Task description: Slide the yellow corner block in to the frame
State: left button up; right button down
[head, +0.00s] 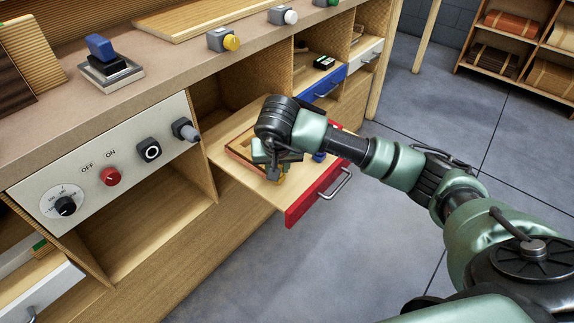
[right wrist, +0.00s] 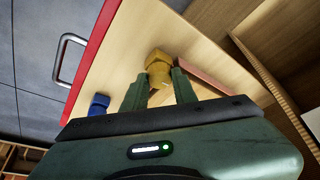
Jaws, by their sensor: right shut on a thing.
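The yellow corner block (right wrist: 158,66) shows at the fingertips of my right gripper (right wrist: 158,84) in the right wrist view. The two fingers are shut on it, one on each side. In the head view my right gripper (head: 277,165) points down over the open drawer with the red front (head: 316,193), and it hides most of the block. Part of the wooden frame (head: 238,150) shows in the drawer, left of the gripper. A reddish-brown strip (right wrist: 205,76), likely a frame side, lies right of the block in the wrist view. I cannot tell whether they touch. My left gripper is out of view.
A blue block (right wrist: 98,104) lies in the drawer near its red front, also partly visible in the head view (head: 319,157). A blue-fronted drawer (head: 325,84) is open beyond. The bench top (head: 170,75) overhangs behind the drawer. The floor in front is clear.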

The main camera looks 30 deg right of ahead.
jog(key=c, duration=1.1)
grip_release()
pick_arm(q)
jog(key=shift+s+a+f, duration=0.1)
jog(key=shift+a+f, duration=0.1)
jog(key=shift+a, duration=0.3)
pick_arm(e)
jog(key=shift+r, duration=0.2)
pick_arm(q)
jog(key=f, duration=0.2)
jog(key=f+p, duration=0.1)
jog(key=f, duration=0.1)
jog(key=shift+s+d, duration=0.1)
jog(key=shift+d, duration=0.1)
pick_arm(e)
jog(key=v, duration=0.7)
jog(key=shift+s+r, duration=0.1)
jog(key=shift+s, duration=0.05)
